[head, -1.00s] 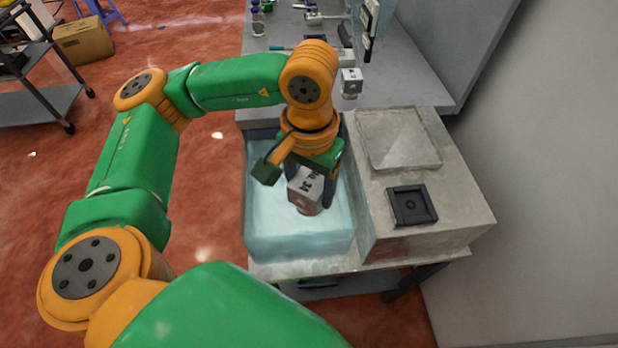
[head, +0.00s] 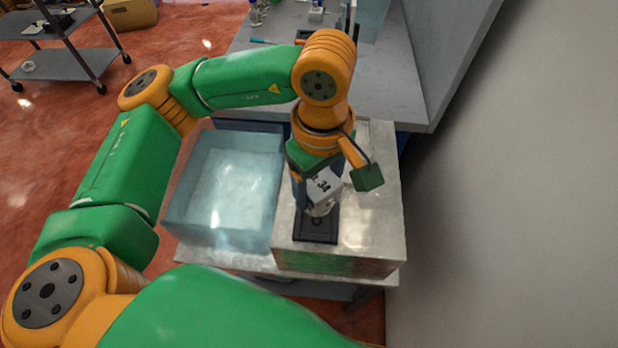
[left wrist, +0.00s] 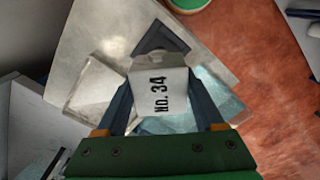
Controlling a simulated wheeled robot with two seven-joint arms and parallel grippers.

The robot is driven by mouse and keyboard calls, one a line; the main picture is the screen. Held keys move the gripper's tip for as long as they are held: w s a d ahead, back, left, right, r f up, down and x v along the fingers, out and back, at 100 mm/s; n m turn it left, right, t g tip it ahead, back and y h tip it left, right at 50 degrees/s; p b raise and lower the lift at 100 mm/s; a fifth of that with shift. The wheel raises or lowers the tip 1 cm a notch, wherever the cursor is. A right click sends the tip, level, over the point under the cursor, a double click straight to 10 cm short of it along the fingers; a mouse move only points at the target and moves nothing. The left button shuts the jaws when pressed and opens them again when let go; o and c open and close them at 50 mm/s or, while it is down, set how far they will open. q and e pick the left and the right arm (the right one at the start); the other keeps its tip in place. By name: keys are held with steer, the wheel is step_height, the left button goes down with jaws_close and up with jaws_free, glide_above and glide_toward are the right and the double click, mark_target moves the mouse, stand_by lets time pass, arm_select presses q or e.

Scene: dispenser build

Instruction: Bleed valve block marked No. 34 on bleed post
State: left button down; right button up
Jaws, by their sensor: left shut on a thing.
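The valve block (head: 324,188) is a pale block with dark lettering. Its marking reads "No. 34" in the left wrist view (left wrist: 159,92). My left gripper (head: 318,196) is shut on it, one finger on each side. In the head view the block appears over the black square bleed post base (head: 316,228), tilted in the picture. The dark base also shows past the block in the left wrist view (left wrist: 160,38). The block hides the middle of the base, and I cannot tell whether they touch. My right gripper is not in view.
A clear, pale blue basin (head: 222,232) stands left of the metal box top (head: 372,235) that carries the black base. A grey bench (head: 385,90) with small items lies behind. A wall is close on the right. A grey cart (head: 70,68) stands far left.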

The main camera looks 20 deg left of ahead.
arm_select(q)
steer(key=shift+f, duration=0.3)
steer(key=shift+f+b, duration=1.85)
steer(key=shift+f, duration=0.75)
steer(key=shift+b, duration=0.3)
steer(key=shift+b, duration=0.35)
steer(key=shift+f+b, duration=0.55)
steer(key=shift+b, duration=0.15)
